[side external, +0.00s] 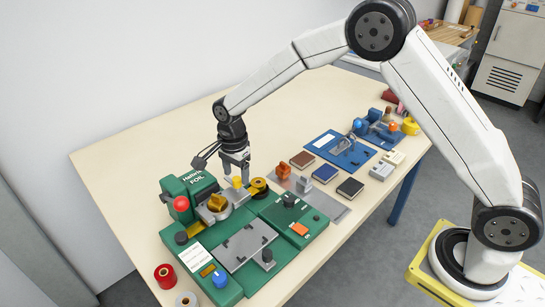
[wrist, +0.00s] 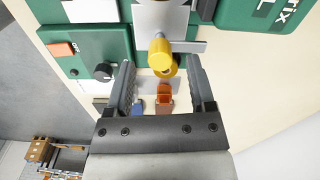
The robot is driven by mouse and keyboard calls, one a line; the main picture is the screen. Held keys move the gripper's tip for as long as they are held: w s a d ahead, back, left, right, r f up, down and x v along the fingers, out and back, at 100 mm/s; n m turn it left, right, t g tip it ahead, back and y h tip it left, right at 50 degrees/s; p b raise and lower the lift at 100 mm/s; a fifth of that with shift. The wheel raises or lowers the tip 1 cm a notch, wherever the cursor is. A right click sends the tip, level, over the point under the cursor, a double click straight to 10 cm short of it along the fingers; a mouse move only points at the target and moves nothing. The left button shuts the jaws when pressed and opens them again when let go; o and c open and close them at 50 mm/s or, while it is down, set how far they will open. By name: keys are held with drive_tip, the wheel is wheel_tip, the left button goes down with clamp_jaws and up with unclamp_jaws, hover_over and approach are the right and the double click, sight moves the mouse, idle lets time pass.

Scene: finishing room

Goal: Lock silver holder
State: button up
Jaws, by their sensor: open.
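The green foil machine (side external: 190,190) stands at the table's left end. On it is a silver holder (side external: 236,195), a metal part with an upright yellow knob (side external: 238,182). In the wrist view the silver plate (wrist: 160,16) lies at the top, with the yellow knob (wrist: 158,50) in front of a yellow ring and a silver bar (wrist: 190,47) reaching right. My gripper (side external: 237,164) is open and points down just above the knob. In the wrist view the gripper (wrist: 160,64) has the knob near the gap between its fingertips. Contact cannot be told.
A yellow roll (side external: 259,188) sits close right of the knob. A gold block (side external: 217,202) and a red ball knob (side external: 181,203) are on the left. The table's far left is clear.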

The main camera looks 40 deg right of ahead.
drive_tip(key=shift+f, duration=0.95)
clamp_jaws()
